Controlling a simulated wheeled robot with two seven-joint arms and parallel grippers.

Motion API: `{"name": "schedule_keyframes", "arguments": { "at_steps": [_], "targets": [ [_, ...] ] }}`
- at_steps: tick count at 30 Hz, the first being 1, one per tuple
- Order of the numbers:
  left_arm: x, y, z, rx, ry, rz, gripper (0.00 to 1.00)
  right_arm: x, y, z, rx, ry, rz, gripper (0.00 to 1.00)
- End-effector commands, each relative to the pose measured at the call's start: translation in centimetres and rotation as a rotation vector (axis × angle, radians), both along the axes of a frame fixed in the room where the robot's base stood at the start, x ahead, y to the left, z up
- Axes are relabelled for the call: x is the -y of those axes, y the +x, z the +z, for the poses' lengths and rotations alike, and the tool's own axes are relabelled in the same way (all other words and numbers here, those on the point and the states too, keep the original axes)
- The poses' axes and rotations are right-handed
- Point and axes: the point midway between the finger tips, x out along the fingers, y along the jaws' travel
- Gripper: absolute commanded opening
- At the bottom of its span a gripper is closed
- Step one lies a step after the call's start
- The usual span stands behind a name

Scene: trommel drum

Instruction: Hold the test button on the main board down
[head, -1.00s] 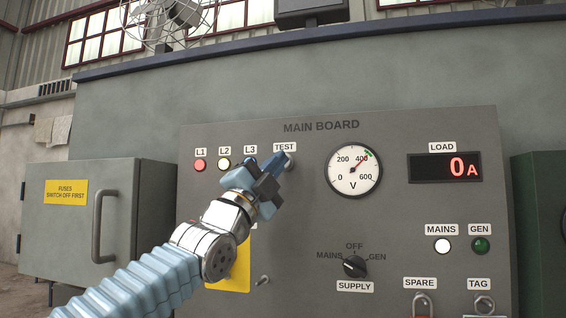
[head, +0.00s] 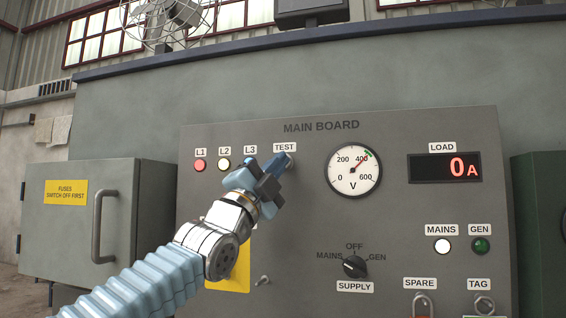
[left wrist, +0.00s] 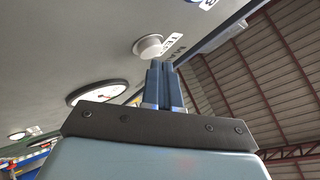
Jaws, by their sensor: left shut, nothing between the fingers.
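The main board (head: 400,220) is a grey panel facing me. The test button (head: 291,161) is a small light-grey knob under the TEST label (head: 284,147), partly hidden by my left gripper. In the left wrist view the round button (left wrist: 148,46) sits just beyond and slightly left of the fingertips. My left gripper (head: 281,159) is shut and empty, its blue fingertips right at the button; they also show in the left wrist view (left wrist: 157,64). I cannot tell whether they touch it or whether it is pressed in. My right gripper is not in view.
Right of the button is a voltmeter (head: 354,171), then a LOAD display (head: 444,167) reading 0 A. Below are the supply knob (head: 355,266) and the MAINS lamp (head: 442,246), lit white. A fuse cabinet (head: 80,220) with a handle stands left.

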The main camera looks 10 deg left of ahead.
Motion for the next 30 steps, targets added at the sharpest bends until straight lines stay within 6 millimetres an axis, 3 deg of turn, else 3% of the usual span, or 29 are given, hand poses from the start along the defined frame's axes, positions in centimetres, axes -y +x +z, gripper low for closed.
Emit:
{"name": "schedule_keyframes", "arguments": {
  "at_steps": [30],
  "targets": [
    [0.0, 0.8, 0.03, 0.0, 0.001, 0.001, 0.0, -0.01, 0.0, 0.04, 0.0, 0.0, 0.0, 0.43]
  ]
}}
